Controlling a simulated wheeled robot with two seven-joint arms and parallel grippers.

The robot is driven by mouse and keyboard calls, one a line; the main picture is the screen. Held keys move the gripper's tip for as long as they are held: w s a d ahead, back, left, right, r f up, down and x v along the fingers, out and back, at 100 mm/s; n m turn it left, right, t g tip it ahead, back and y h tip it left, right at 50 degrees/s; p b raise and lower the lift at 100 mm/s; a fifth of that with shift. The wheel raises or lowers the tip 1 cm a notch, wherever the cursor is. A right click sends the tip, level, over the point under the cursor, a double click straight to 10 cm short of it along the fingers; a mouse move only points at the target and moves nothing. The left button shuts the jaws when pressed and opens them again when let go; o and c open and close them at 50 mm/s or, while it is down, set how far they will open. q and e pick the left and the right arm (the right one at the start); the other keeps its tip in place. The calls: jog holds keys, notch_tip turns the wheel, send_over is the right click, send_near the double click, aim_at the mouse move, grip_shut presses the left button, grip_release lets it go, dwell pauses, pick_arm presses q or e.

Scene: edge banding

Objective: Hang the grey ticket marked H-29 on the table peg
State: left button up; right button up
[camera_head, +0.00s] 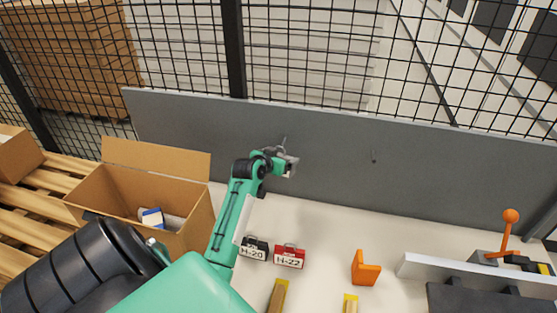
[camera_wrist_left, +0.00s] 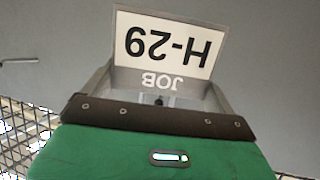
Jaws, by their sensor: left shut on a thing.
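My left gripper (camera_head: 281,160) is shut on the grey ticket (camera_head: 292,167), in front of the upright grey panel. In the left wrist view the ticket (camera_wrist_left: 166,48) shows a white label reading H-29 and JOB, upside down in the picture, with the gripper fingers at its sides. A small dark peg (camera_head: 374,156) sticks out of the panel, right of the gripper and apart from it. A thin pin (camera_head: 284,140) shows just above the gripper; I cannot tell whether it touches the ticket. A thin peg (camera_wrist_left: 18,61) shows left of the ticket in the wrist view. My right gripper is out of view.
Black H-20 (camera_head: 253,249) and red H-22 (camera_head: 290,256) tickets lie on the pale table. An orange bracket (camera_head: 364,269) and an orange-knobbed lever (camera_head: 509,230) stand to the right. An open cardboard box (camera_head: 105,204) is at left. Wire mesh rises behind the grey panel (camera_head: 450,170).

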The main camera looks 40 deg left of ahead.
pick_arm(q)
jog(key=w+b, duration=0.1)
jog(key=w+a, duration=0.1)
jog(key=w+a+b, duration=0.1)
jog(key=shift+w+f+b, duration=0.3)
jog(key=shift+w+b, duration=0.05)
jog(key=shift+r, duration=0.1)
jog(key=shift+a, duration=0.1)
dwell(0.7)
jog(key=o, duration=0.7)
jog(key=shift+r, duration=0.1)
